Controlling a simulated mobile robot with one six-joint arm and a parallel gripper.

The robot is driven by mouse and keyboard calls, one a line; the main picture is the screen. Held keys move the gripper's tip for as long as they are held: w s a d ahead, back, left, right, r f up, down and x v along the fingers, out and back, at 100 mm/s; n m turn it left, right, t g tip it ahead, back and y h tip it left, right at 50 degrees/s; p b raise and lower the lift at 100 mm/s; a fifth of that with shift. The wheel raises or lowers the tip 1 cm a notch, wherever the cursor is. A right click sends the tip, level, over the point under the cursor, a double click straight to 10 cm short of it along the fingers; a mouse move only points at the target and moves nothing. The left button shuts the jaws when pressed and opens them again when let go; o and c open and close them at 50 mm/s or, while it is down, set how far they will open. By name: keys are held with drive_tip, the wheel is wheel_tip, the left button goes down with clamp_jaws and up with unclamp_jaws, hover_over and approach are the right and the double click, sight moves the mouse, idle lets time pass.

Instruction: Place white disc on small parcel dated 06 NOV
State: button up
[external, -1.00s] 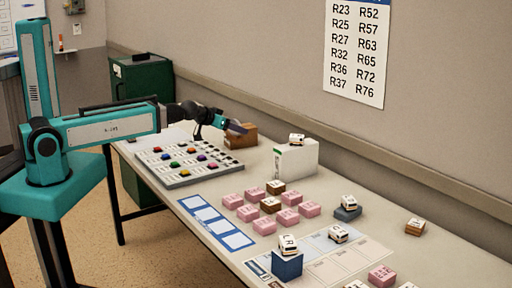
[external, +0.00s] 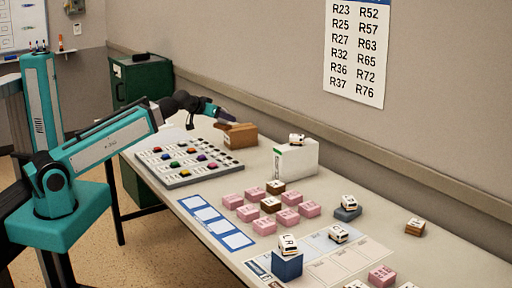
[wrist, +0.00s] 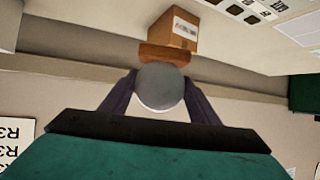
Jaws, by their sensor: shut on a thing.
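My gripper (external: 232,118) is raised just above the brown cardboard box (external: 240,136) at the far end of the table. In the wrist view its dark fingers (wrist: 160,92) are shut on a pale grey-white disc (wrist: 160,84). The disc is too small to make out in the external view. Small pink parcels (external: 289,217) and brown parcels (external: 271,204) stand in a cluster mid-table. Their printing is too small to read, so I cannot tell which is dated 06 NOV.
A grey board with coloured pieces (external: 225,168) lies near the box. A white box (external: 296,160) stands behind the cluster with a small white block (external: 297,139) on top. A blue block (external: 287,264) and more small parcels (external: 382,276) occupy the near end.

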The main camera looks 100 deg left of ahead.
drive_tip(key=shift+n+g+y, duration=0.3)
drive_tip(key=shift+n+g, duration=0.1)
drive_tip(key=shift+n, duration=0.1)
drive_tip(key=shift+s+r+b, duration=0.3)
drive_tip(key=shift+s+b, duration=0.7)
drive_tip(key=shift+b, duration=0.4)
drive_tip(key=shift+s+r+b, duration=0.25)
drive_tip(key=shift+s+b, duration=0.7)
drive_tip(key=shift+b, duration=0.4)
drive_tip(key=shift+s+d+r+b, duration=0.15)
drive_tip(key=shift+s+r+b, duration=0.25)
drive_tip(key=shift+s, duration=0.1)
drive_tip(key=shift+w+a+r+p, duration=0.15)
drive_tip(key=shift+a+p, duration=0.05)
drive_tip(key=shift+p, duration=0.95)
drive_tip(key=a+p, duration=0.1)
drive_tip(key=p, duration=0.3)
drive_tip(key=shift+w, duration=0.3)
drive_tip(key=p, duration=0.7)
drive_tip(key=shift+w+a+p, duration=0.3)
drive_tip(key=shift+w+a, duration=0.05)
drive_tip(key=a+p, duration=0.1)
drive_tip(key=p, duration=0.2)
drive_tip(key=w+p, duration=0.1)
drive_tip(key=p, duration=0.2)
drive_tip(key=shift+w+a+f, duration=0.15)
drive_tip(key=shift+a+f, duration=0.05)
drive_tip(key=shift+a, duration=0.2)
